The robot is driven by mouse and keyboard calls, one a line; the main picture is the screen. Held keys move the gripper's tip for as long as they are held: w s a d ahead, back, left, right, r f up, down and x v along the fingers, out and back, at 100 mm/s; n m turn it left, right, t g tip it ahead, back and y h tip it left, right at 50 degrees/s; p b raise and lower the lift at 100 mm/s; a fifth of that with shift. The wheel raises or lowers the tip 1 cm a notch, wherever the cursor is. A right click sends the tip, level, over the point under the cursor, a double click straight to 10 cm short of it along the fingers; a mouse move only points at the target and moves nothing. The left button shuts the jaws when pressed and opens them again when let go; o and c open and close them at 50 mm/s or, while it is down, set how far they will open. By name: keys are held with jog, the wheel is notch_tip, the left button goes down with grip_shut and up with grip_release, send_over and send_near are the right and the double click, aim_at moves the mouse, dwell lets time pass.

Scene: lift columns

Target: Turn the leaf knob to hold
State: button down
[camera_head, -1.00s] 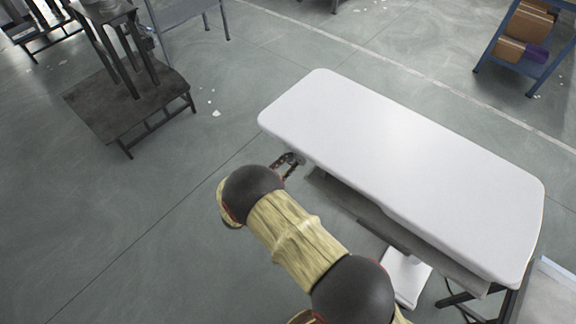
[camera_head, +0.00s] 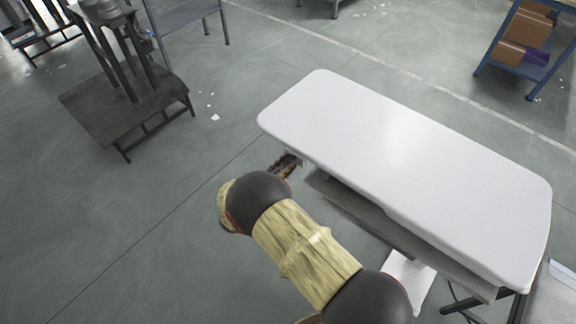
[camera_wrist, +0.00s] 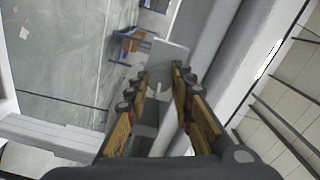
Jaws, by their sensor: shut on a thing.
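The white lift table (camera_head: 400,170) stands at the centre right in the head view. My gripper (camera_head: 287,163) is at its left front corner, just below the top's edge. In the wrist view my gripper's two yellow-and-dark fingers (camera_wrist: 163,82) reach forward, shut on a small greyish part between their tips, which I take as the leaf knob (camera_wrist: 160,80). The knob is mostly hidden by the fingers, and its setting cannot be read. In the head view the knob cannot be made out.
A dark low stand (camera_head: 125,105) is at the upper left. A blue shelf with boxes (camera_head: 520,50) is at the upper right. A white column foot (camera_head: 408,280) and dark legs are under the table.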

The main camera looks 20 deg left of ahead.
jog(key=c, duration=1.5)
grip_release()
jog(key=shift+c, duration=0.2)
jog(key=v, duration=1.2)
jog(key=shift+f, duration=0.1)
